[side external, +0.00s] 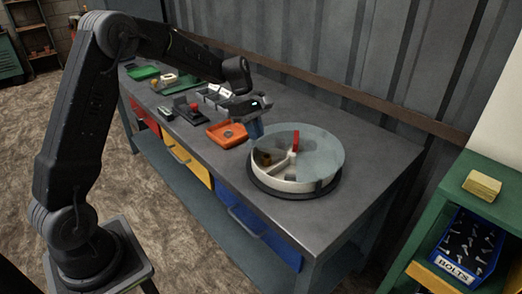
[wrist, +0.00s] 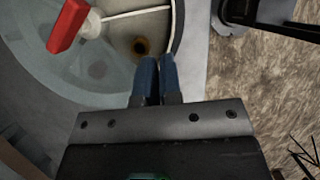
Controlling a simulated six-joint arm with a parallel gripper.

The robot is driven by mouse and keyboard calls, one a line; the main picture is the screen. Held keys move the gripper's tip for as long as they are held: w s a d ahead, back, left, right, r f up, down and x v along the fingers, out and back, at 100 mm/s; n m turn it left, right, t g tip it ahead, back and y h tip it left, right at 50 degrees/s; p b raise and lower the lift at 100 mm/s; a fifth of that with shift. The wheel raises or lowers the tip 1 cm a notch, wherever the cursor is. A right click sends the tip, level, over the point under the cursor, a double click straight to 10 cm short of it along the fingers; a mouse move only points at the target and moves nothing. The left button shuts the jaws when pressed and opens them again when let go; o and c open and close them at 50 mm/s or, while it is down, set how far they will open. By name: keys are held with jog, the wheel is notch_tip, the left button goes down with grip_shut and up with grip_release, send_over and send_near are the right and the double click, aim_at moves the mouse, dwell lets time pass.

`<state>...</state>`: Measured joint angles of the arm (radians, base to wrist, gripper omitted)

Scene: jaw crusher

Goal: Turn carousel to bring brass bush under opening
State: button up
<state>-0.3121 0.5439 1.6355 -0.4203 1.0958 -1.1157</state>
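The carousel (side external: 290,186) is a round, pale-walled tray with dividers and a clear bluish cover (side external: 322,149), on a dark round base. A red handle (side external: 296,140) stands up near its middle; it also shows at upper left in the wrist view (wrist: 68,25). The brass bush (side external: 264,158) lies in a compartment at the carousel's near-left side, and shows just beyond my fingertips in the wrist view (wrist: 141,46). I cannot tell exactly where the cover's opening ends. My gripper (side external: 257,135) points down at the carousel's left rim, its blue fingers close together and apparently empty (wrist: 157,60).
An orange tray (side external: 227,134) sits left of the carousel on the grey bench (side external: 320,215). A red-knobbed device (side external: 194,107) and other trays stand farther left. A green shelf with a blue bolts bin (side external: 468,245) stands at right. The bench's right end is clear.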

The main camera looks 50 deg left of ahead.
aim_at(270, 171)
jog(key=x, duration=0.9)
jog(key=shift+s+d+f, duration=0.1)
jog(key=shift+f, duration=0.15)
grip_shut()
jog(key=shift+d+n, duration=0.55)
jog(key=shift+n, duration=0.05)
jog(key=shift+d+n+t, duration=0.4)
jog(key=shift+d+n, duration=0.2)
jog(key=shift+d, duration=0.1)
jog(key=shift+d+n+t+y, duration=0.3)
jog(key=shift+d+n+t, duration=0.1)
jog(key=shift+d+n, duration=0.75)
jog(key=shift+w+d, duration=0.4)
jog(key=shift+d, duration=0.35)
jog(key=v, duration=1)
jog(key=shift+s+r, duration=0.1)
